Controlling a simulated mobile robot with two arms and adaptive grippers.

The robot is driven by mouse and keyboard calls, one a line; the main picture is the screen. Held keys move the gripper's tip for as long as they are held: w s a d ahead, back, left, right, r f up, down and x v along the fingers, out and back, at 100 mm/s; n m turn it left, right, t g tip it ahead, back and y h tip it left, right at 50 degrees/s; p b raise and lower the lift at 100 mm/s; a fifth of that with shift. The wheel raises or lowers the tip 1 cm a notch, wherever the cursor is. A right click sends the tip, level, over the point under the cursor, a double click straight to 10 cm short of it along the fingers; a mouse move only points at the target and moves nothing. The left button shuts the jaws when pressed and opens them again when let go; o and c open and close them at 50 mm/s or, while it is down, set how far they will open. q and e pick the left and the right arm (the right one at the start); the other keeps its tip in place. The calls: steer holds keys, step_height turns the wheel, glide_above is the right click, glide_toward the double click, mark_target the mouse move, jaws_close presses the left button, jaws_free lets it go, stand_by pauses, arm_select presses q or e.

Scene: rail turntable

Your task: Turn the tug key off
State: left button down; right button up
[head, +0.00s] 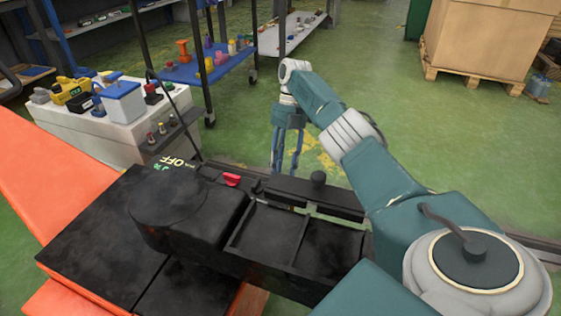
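The tug's key (231,179) is a small red piece on the black console of the tug (165,225), near its far edge. White "OFF" lettering (178,161) lies just left of it, partly cut by other parts. My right gripper (284,172) hangs fingers-down beyond the console, to the right of the key and apart from it. Its two long blue-grey fingers stand apart with nothing seen between them. My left gripper is out of view.
A black knob (318,178) on a lever stands right of the key. A white bench (95,140) with tools and batteries is at left. A blue shelf cart (205,65) stands behind. Green floor between is mostly clear.

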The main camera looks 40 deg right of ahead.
steer(key=shift+v, duration=1)
